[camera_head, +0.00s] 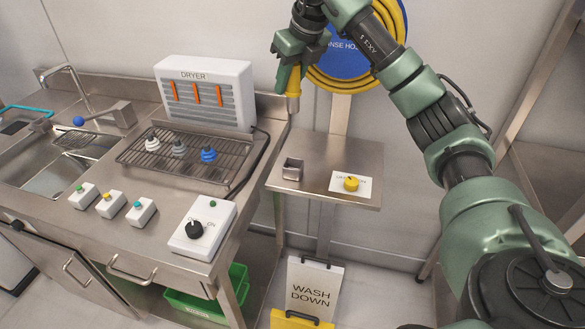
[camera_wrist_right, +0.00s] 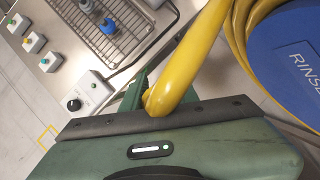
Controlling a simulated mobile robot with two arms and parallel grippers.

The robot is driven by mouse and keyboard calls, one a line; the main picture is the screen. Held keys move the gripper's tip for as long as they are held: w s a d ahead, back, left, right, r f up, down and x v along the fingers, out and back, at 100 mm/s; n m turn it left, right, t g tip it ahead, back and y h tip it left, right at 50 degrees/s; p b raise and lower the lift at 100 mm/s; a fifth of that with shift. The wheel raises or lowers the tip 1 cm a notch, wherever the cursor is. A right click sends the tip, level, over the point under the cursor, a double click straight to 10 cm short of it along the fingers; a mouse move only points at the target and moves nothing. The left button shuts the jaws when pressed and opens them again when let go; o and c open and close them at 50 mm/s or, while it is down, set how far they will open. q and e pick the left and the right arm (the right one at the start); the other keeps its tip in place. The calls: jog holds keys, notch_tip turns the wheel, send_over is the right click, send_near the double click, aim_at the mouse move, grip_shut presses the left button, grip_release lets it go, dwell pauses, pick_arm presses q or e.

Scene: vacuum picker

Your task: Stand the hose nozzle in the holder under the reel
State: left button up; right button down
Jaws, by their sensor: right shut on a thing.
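The nozzle is in the air, above and apart from the small open-topped metal holder (camera_head: 292,168) on the steel shelf (camera_head: 315,184). In the right wrist view the yellow nozzle or hose (camera_wrist_right: 185,70) runs up from my gripper; the fingertips are mostly hidden. The blue hose reel (camera_head: 345,62) with yellow hose is on the wall behind my right arm, partly covered by it. My left gripper is not in view.
A yellow knob (camera_head: 351,184) on a white plate sits right of the holder. To the left are the dryer (camera_head: 206,92), a wire rack (camera_head: 140,158) with several suction cups, and a control box (camera_head: 203,228). A wash-down sign (camera_head: 313,285) stands below the shelf.

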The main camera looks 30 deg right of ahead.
notch_tip(320, 180, down, 19)
jog(key=p, duration=0.3)
jog(key=shift+f, duration=0.2)
jog(key=shift+d+f, duration=0.1)
jog(key=shift+f, duration=0.05)
jog(key=shift+f, duration=0.1)
jog(key=c, duration=1.1)
grip_release()
jog(key=b+v, duration=0.2)
jog(key=v, duration=1)
